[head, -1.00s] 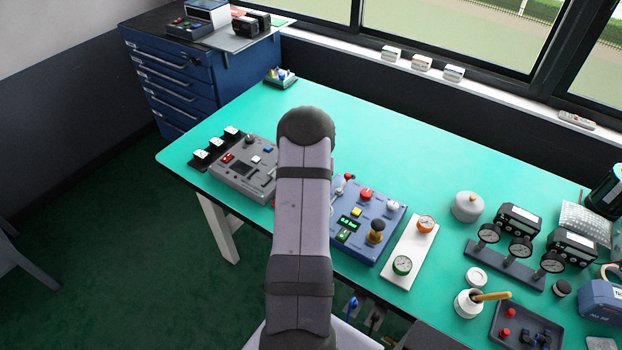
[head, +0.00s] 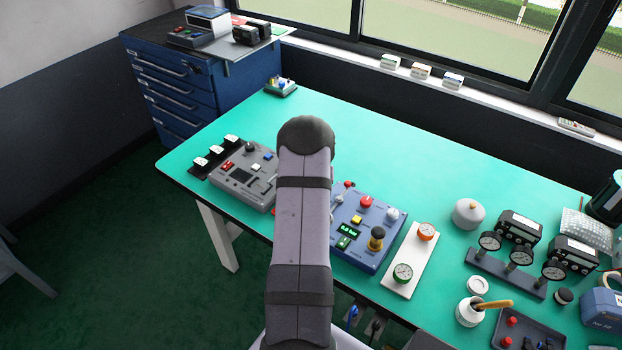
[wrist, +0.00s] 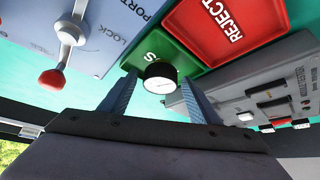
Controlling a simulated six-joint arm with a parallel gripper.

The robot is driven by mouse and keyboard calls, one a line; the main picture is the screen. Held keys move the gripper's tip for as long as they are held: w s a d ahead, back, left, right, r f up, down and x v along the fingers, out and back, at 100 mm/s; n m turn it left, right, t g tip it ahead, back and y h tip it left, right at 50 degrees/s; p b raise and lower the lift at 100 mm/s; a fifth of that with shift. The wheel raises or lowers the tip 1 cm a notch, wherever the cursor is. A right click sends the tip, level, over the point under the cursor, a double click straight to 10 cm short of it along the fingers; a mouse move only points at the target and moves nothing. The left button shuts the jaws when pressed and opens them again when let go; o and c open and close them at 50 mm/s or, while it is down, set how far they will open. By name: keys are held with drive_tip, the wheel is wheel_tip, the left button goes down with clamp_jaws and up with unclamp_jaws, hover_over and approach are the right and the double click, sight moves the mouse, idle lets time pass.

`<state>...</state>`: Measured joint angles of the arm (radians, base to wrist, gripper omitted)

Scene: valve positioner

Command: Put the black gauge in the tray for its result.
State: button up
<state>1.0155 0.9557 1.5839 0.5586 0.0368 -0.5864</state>
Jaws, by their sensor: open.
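In the wrist view a small round gauge (wrist: 159,77) with a black rim and white face sits between the spread fingers of my gripper (wrist: 160,84). The fingers are open, with a gap visible on each side of it. The gauge overlaps the end of a green tray (wrist: 168,44), whose lettering is partly covered; only an "S" reads clearly. I cannot tell whether the gauge rests on the tray floor. A red tray (wrist: 246,45) marked REJECT lies beside the green one.
A blue panel (head: 350,248) with knobs and a lever stands right of my arm; a grey panel (head: 243,177) stands left. A white board (head: 411,262) holds two gauges. A rack (head: 505,273) holds three black gauges. The table's back middle (head: 390,150) is clear.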

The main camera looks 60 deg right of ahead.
drive_tip(key=v, duration=1.2)
drive_tip(key=shift+p, duration=0.4)
drive_tip(key=shift+r, duration=0.1)
drive_tip(key=w+a+r+n+y, duration=0.2)
drive_tip(key=w+a+n, duration=0.15)
drive_tip(key=a, duration=0.85)
drive_tip(key=w+a+r+n+y, duration=0.15)
drive_tip(key=w+a, duration=0.25)
drive_tip(key=a, duration=0.9)
drive_tip(key=s+a+n+g+y, duration=0.1)
drive_tip(key=s+a+n, duration=0.2)
drive_tip(key=s+a, duration=0.4)
drive_tip(key=s+a+r+n+g+y, duration=0.1)
drive_tip(key=s+a+n+g, duration=0.1)
drive_tip(key=s+a, duration=0.5)
drive_tip(key=a+n, duration=0.1)
drive_tip(key=a, duration=0.5)
drive_tip(key=shift+g, duration=0.3)
drive_tip(key=shift+a+r, duration=0.1)
drive_tip(key=shift+r, duration=0.05)
